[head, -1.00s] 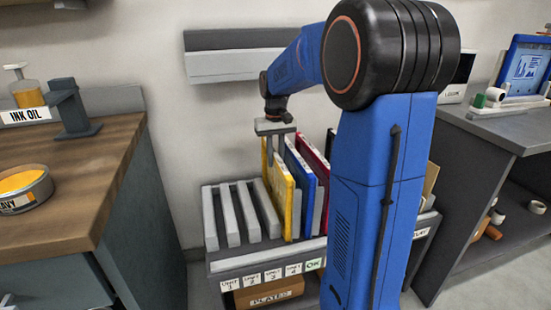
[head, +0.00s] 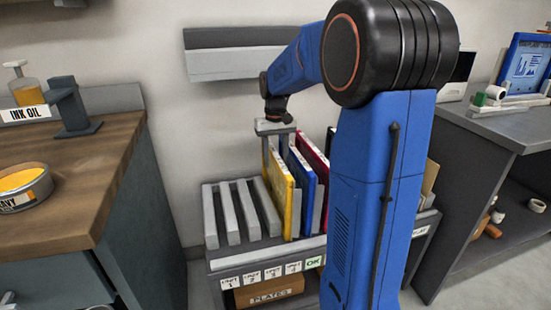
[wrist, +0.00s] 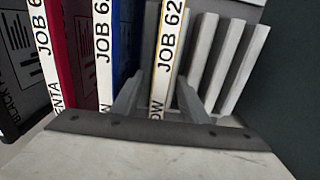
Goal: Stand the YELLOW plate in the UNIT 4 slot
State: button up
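The yellow plate (head: 284,195) stands upright in the grey rack (head: 222,264), just left of the blue plate (head: 306,200). It stands right of the bare slots and looks roughly in line with the fourth label, UNIT 4 (head: 293,268). My gripper (head: 277,150) is above it, fingers pointing down on either side of its top edge. In the wrist view, the yellow plate's white edge (wrist: 167,55) lies between the fingers (wrist: 158,95), with a gap by the left finger; the right finger is close to it. The plate's foot is partly hidden.
A magenta plate (head: 313,155) stands right of the blue one, close by. Bare grey fins (head: 229,215) and empty slots are left of the yellow plate. A wooden-topped bench (head: 90,165) is at left, a grey bench (head: 500,130) at right. My arm hides the rack's right part.

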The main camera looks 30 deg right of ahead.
notch_tip(320, 180, up, 17)
jog(key=shift+r, duration=0.2)
dwell(0.6)
jog(key=shift+r, duration=2.5)
